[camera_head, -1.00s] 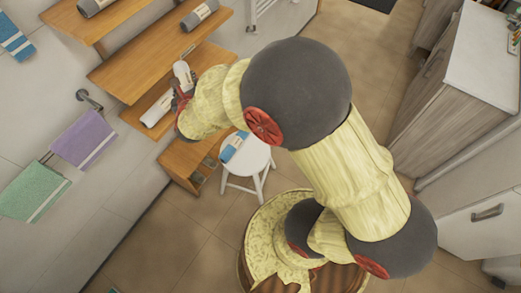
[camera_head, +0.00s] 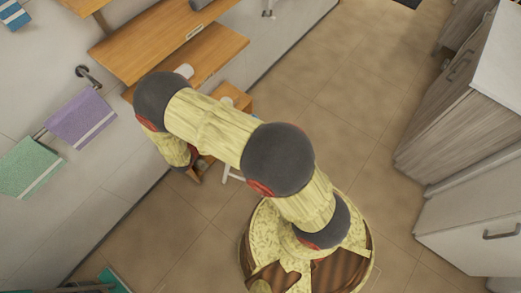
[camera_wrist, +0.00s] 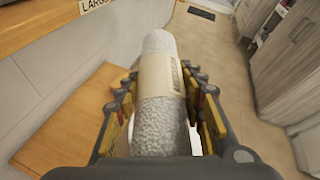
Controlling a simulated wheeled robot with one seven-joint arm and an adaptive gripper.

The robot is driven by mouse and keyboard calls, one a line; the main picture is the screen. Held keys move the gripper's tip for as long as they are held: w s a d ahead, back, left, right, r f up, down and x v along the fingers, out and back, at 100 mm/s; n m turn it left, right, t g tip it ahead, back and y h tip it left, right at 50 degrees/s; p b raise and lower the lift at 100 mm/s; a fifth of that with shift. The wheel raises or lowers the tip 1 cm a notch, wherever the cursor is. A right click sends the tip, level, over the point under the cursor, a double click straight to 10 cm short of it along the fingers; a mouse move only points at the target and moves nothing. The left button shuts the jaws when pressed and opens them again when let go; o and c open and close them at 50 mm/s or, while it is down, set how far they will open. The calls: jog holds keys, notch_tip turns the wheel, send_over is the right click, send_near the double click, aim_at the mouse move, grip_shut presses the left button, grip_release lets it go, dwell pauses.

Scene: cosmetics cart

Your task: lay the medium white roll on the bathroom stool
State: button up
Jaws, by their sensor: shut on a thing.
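A white textured roll with a beige paper band (camera_wrist: 160,115) lies lengthwise between the fingers of my gripper (camera_wrist: 160,82) in the wrist view. The gripper is shut on it, with fingers pressed on both sides. The band's print is too small to read. In the head view my arm hides the gripper and held roll. The white bathroom stool (camera_head: 228,175) shows only as part of a leg beside my arm; its seat is hidden there. A small white patch behind the right fingers in the wrist view may be the stool, but I cannot tell.
Wooden wall shelves (camera_head: 150,45) stand at upper left, with a white roll end (camera_head: 184,71) on a lower one. A shelf edge in the wrist view bears a "LARGE" label (camera_wrist: 93,4). Purple (camera_head: 82,116) and green (camera_head: 31,165) towels hang left. Open floor (camera_head: 330,120) lies right.

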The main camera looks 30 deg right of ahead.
jog(key=s+d+f+m+g+h+b, duration=0.2)
jog(key=s+f+m+g, duration=0.2)
jog(key=s+f, duration=0.95)
jog(key=w+d+f+b, duration=0.1)
jog(key=d+f, duration=0.2)
jog(key=d, duration=0.1)
jog(key=w+d+f+b, duration=0.2)
jog(key=d+f, duration=0.2)
jog(key=w+d+f+b, duration=0.1)
jog(key=w+d+f, duration=0.1)
jog(key=d+f, duration=0.1)
jog(key=shift+d+f+b, duration=0.2)
jog(key=shift+d+b, duration=0.15)
jog(key=shift+d, duration=0.05)
jog(key=shift+w+d+f, duration=0.15)
jog(key=shift+d+f, duration=0.35)
jog(key=shift+f, duration=0.05)
jog(key=shift+w+d+f+b, duration=0.15)
jog(key=shift+f+b, duration=0.7)
jog(key=shift+f, duration=0.85)
jog(key=shift+f, duration=0.25)
jog(key=o, duration=1.3)
jog(key=shift+r, duration=0.1)
jog(key=shift+c, duration=0.2)
jog(key=shift+r, duration=0.1)
